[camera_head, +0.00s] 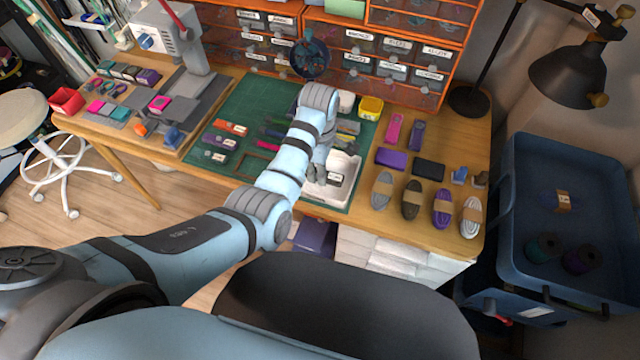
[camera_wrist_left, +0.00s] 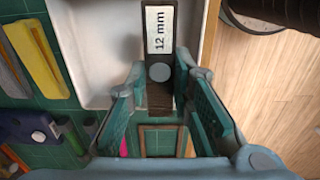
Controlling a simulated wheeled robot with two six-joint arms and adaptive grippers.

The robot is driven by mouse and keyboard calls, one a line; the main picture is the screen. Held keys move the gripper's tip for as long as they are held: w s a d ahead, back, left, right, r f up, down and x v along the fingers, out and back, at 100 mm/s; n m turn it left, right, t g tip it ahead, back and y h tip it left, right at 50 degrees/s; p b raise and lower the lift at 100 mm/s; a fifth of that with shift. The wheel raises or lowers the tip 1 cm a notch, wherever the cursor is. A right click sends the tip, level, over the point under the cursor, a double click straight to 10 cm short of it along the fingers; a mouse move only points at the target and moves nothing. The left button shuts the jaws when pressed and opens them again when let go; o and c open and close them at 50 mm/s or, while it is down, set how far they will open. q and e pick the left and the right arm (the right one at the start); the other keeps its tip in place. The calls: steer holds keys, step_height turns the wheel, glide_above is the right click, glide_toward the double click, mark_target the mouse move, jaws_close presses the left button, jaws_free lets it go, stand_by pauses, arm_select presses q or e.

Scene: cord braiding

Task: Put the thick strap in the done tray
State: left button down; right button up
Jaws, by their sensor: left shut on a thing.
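My left gripper (camera_head: 318,172) reaches down over the front of a white tray (camera_head: 345,190) on the green mat. In the left wrist view its fingertips (camera_wrist_left: 161,88) are shut on a dark brown strap (camera_wrist_left: 158,98). The strap has a grey round stud and a white label reading "12 mm". Its labelled end lies over the white tray (camera_wrist_left: 100,50), and its near end is at the fingers, by the tray's edge. I cannot tell whether the strap touches the tray floor. In the head view the arm partly hides the strap and tray. My right gripper is not in view.
Several labelled straps and a brown frame (camera_head: 258,164) lie on the green mat (camera_head: 262,105) to the left. Pouches and cord bundles (camera_head: 412,200) cover the table at right. Orange drawer units (camera_head: 350,45) stand behind. A blue bin (camera_head: 560,170) is at far right.

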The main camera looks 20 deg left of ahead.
mark_target(319, 188)
arm_select(q)
steer(key=f+b, duration=0.1)
steer(key=f, duration=0.2)
steer(key=shift+s+f, duration=0.15)
steer(key=shift+s, duration=0.05)
steer(key=shift+s+f, duration=0.15)
steer(key=shift+f, duration=0.2)
steer(key=shift+r, duration=0.1)
steer(key=c, duration=1.7)
jaws_free()
steer(key=shift+f, duration=0.2)
steer(key=shift+r, duration=0.1)
step_height(319, 188, up, 12)
steer(key=p, duration=0.3)
steer(key=shift+r, duration=0.15)
